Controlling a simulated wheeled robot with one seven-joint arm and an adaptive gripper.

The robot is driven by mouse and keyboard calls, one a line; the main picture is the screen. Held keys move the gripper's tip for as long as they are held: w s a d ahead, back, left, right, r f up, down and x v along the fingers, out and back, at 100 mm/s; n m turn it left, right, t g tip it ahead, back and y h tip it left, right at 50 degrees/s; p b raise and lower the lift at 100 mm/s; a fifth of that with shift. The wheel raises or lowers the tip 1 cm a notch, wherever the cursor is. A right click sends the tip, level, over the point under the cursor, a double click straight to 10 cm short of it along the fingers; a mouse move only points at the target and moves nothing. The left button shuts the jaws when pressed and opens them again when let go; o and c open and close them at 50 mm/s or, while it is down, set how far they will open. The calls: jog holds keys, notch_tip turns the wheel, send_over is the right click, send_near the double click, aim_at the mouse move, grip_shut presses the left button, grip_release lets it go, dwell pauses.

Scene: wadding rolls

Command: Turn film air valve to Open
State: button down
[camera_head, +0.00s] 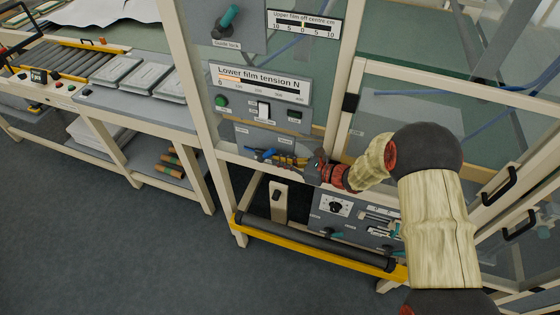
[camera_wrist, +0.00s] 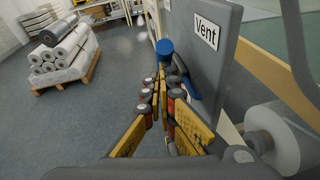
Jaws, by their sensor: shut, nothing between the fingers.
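The film air valve has a blue handle (camera_head: 262,154) on a grey panel low on the machine frame. In the wrist view a blue round part (camera_wrist: 165,47) shows just beyond my fingertips, and another blue part (camera_wrist: 189,88) lies to their right, against the panel. The panel's label reads "Vent" (camera_wrist: 206,30). My gripper (camera_head: 283,159) is at the right of the blue handle, its yellow-padded fingers (camera_wrist: 161,76) drawn together with nothing held. Whether the fingertips touch the handle cannot be told. The "Open" marking is not readable.
Above is the "Lower film tension N" panel (camera_head: 261,84) with a green button. Below is a black roller on a yellow bar (camera_head: 318,247) and a lower control panel (camera_head: 352,213). A pallet of rolls (camera_wrist: 66,65) stands apart on open floor. A white roll (camera_wrist: 277,137) is at right.

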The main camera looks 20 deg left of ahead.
aim_at(269, 156)
jog(key=r+h+p, duration=0.1)
jog(key=p, duration=0.1)
jog(key=a+r+h+p, duration=0.1)
jog(key=p, duration=0.1)
jog(key=shift+r+g, duration=0.3)
jog(key=shift+r, duration=0.1)
jog(key=a+r+h+p, duration=0.2)
jog(key=a+h+p, duration=0.4)
jog(key=p, duration=0.8)
jog(key=shift+w+a+n+g+h, duration=0.3)
jog(key=shift+w+a+n, duration=0.1)
jog(key=shift+a, duration=0.6)
jog(key=shift+r, duration=0.1)
